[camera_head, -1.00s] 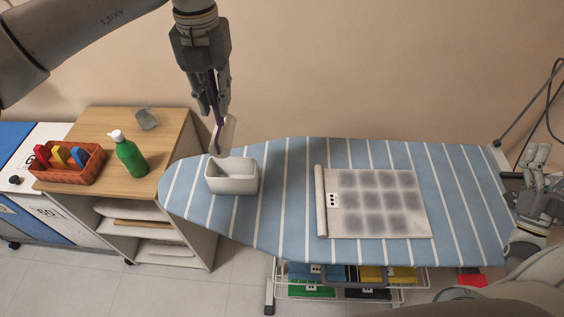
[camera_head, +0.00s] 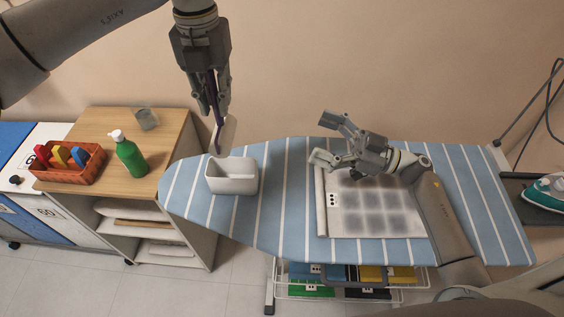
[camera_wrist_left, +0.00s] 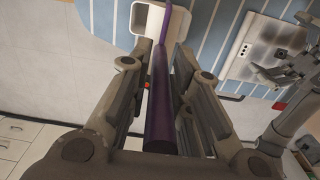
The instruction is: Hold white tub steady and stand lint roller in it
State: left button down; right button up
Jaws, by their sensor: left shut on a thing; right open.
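The lint roller has a purple handle and a white roller head (camera_head: 228,131). My left gripper (camera_head: 216,112) is shut on the purple handle and holds it upright, roller head down, above the tub's back rim. In the left wrist view the handle (camera_wrist_left: 163,105) runs between the fingers. The white tub (camera_head: 231,184) stands upright near the left end of the ironing board, with nothing visible inside; part of it also shows in the left wrist view (camera_wrist_left: 179,22). My right gripper (camera_head: 322,137) is open and empty above the board, to the right of the tub and apart from it.
A padded mat with dark squares (camera_head: 375,222) lies on the striped ironing board (camera_head: 285,215) under my right arm. An iron (camera_head: 548,190) rests at the right end. A wooden cabinet (camera_head: 172,130) at left holds a green bottle (camera_head: 130,158) and an orange basket (camera_head: 70,176).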

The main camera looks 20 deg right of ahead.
aim_at(237, 174)
jog(key=a+f+g+h, duration=0.1)
jog(key=a+f+g, duration=0.1)
jog(key=a, duration=0.1)
jog(key=a+f+n+g+h, duration=0.1)
jog(key=a+f+g+h, duration=0.1)
jog(key=a+f, duration=0.1)
jog(key=a+f+g+h, duration=0.1)
jog(key=a+f, duration=0.1)
jog(key=a, duration=0.1)
jog(key=shift+w+a+f+g+h, duration=0.15)
jog(key=shift+w+a+g+h, duration=0.15)
jog(key=shift+g+h, duration=0.1)
jog(key=x, duration=1.1)
jog(key=shift+w+a+f, duration=0.1)
jog(key=shift+a+f, duration=0.2)
jog(key=shift+a, duration=0.05)
jog(key=c, duration=0.9)
